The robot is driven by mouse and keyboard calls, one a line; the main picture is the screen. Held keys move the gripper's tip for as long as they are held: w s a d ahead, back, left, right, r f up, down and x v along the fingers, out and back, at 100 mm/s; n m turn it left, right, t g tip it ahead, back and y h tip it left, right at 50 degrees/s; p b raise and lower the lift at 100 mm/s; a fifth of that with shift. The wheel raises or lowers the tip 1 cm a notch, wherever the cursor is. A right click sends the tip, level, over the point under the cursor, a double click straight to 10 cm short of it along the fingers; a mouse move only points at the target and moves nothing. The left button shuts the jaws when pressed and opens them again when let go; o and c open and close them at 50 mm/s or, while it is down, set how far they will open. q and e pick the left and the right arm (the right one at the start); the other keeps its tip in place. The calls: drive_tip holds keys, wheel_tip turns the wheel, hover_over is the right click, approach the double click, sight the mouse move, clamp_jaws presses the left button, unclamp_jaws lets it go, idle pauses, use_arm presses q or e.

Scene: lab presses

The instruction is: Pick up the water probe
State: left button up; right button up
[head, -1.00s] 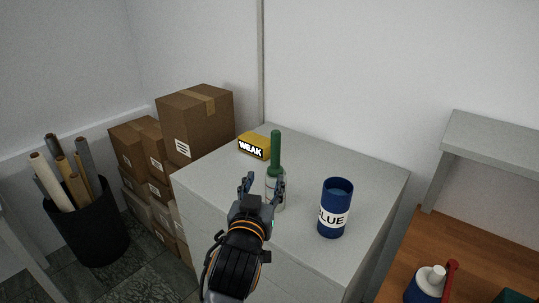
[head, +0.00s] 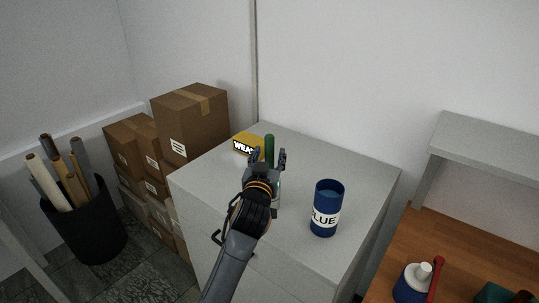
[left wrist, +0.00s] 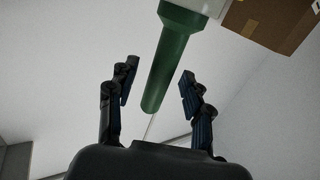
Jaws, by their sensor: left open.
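The water probe, with its green handle (head: 269,148), stands upright on the grey cabinet top. Its lower part and the pale container around it are mostly hidden behind my left gripper (head: 267,157). In the left wrist view the green handle (left wrist: 168,65) runs between the two fingers of my left gripper (left wrist: 158,90). The fingers are open, with a gap on each side of the handle and no visible contact. My right gripper is not in view.
On the grey cabinet (head: 356,176), a blue cup marked "LUE" (head: 325,208) stands right of the gripper. A yellow "WEAK" box (head: 246,144) lies behind it. Cardboard boxes (head: 190,125) and a black bin (head: 84,228) are left. A wooden bench (head: 460,240) is right.

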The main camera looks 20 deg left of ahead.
use_arm(q)
drive_tip(key=shift+w+a, duration=0.15)
drive_tip(key=shift+w, duration=0.75)
drive_tip(key=shift+s, duration=0.1)
clamp_jaws()
